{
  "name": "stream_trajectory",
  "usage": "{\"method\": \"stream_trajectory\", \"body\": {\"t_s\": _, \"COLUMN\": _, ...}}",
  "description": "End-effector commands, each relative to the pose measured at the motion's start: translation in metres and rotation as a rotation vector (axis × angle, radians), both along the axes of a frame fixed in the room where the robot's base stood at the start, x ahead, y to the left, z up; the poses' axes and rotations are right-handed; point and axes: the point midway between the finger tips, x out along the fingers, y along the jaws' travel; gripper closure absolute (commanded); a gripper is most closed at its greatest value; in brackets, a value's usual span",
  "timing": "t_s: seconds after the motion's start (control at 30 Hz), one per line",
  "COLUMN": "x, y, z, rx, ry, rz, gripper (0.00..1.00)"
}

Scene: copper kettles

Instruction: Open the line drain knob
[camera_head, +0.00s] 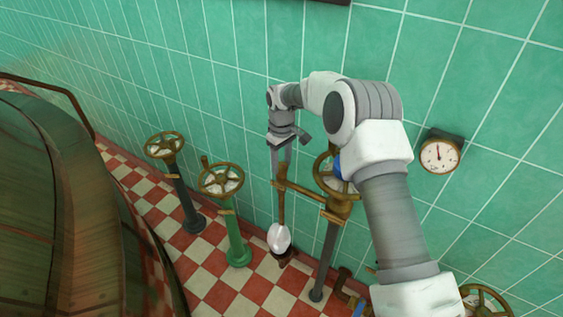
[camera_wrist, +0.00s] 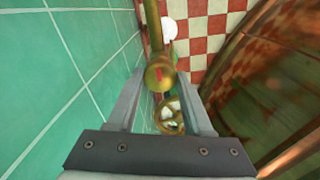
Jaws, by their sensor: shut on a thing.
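The brass drain knob (camera_head: 282,173), a small round end with a red mark on its face in the wrist view (camera_wrist: 159,74), sits at the end of a short brass pipe. My gripper (camera_head: 281,166) points down over this knob from above. In the wrist view its two grey fingers (camera_wrist: 159,80) stand on either side of the knob, shut on it. The exact finger contact is hard to see. A thin brass pipe (camera_head: 281,208) runs down from there to a white rounded vessel (camera_head: 278,238) near the floor.
Brass handwheels stand on a dark post (camera_head: 165,146) and a green post (camera_head: 221,181) to the left. Another handwheel (camera_head: 326,170) is partly behind my arm. A gauge (camera_head: 440,155) hangs on the green tiled wall. A large copper kettle (camera_head: 60,210) fills the left side.

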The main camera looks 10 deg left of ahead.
Motion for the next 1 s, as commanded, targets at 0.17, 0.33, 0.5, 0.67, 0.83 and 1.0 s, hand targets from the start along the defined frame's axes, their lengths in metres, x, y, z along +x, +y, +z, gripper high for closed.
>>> {"method": "stream_trajectory", "body": {"t_s": 0.17, "x": 0.0, "y": 0.0, "z": 0.001, "rx": 0.0, "ry": -0.001, "rz": 0.002, "gripper": 0.28}}
{"method": "stream_trajectory", "body": {"t_s": 0.33, "x": 0.0, "y": 0.0, "z": 0.0, "rx": 0.0, "ry": -0.001, "rz": 0.001, "gripper": 0.19}}
{"method": "stream_trajectory", "body": {"t_s": 0.5, "x": 0.0, "y": 0.0, "z": 0.001, "rx": -0.001, "ry": -0.001, "rz": 0.0, "gripper": 0.19}}
{"method": "stream_trajectory", "body": {"t_s": 0.67, "x": 0.001, "y": 0.0, "z": 0.015, "rx": 0.001, "ry": -0.003, "rz": 0.0, "gripper": 0.19}}
{"method": "stream_trajectory", "body": {"t_s": 0.83, "x": 0.001, "y": 0.0, "z": 0.051, "rx": 0.001, "ry": -0.006, "rz": 0.0, "gripper": 0.19}}
{"method": "stream_trajectory", "body": {"t_s": 1.0, "x": 0.001, "y": 0.001, "z": 0.094, "rx": 0.003, "ry": -0.005, "rz": 0.0, "gripper": 0.19}}
